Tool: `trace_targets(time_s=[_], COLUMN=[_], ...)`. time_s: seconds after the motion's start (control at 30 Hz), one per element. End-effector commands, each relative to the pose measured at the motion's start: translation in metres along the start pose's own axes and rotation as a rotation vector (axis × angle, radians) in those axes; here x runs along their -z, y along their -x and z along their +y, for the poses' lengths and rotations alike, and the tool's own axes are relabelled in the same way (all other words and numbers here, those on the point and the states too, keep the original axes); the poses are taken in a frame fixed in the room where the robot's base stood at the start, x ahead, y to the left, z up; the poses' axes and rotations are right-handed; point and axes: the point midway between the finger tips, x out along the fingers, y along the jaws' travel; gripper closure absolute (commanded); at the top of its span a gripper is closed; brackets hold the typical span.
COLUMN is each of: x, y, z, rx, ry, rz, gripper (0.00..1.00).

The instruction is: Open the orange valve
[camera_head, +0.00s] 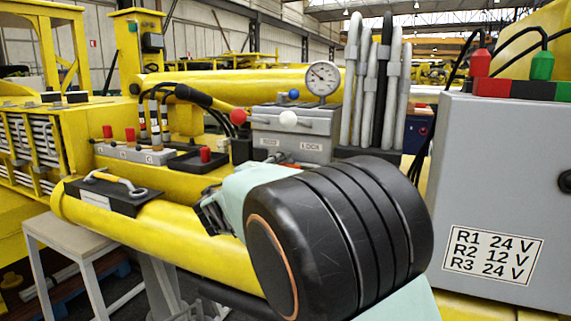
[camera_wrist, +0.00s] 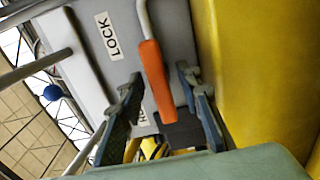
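The orange valve handle (camera_wrist: 153,75) shows in the wrist view as an orange grip on a bent metal rod, in front of the grey block marked LOCK (camera_wrist: 108,35). My gripper (camera_wrist: 158,78) is open, one dark finger on each side of the lower part of the handle's outline. I cannot tell whether the handle lies between the fingers or just beyond them; no contact shows. In the head view my gripper (camera_head: 212,216) is partly hidden by my wrist. A small orange-red piece (camera_head: 284,163) shows below the grey block (camera_head: 292,134), mostly hidden behind my arm.
A pressure gauge (camera_head: 323,77), a blue knob (camera_head: 293,94) and a white knob (camera_head: 288,119) stand on the block. Grey hoses (camera_head: 365,85) rise behind it. A grey cabinet (camera_head: 500,190) stands right. A yellow beam (camera_wrist: 262,80) borders the wrist view's right side.

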Motion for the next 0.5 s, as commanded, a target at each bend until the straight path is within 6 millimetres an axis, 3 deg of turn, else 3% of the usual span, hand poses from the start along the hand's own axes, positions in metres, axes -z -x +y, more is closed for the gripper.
trace_targets(time_s=[0.37, 0.5], x=[-0.0001, -0.0001], y=[-0.0065, -0.0064], z=[0.0001, 0.0001], rx=[0.0, 0.0], ry=[-0.001, -0.001], rz=[0.0, 0.0], gripper=[0.68, 0.84])
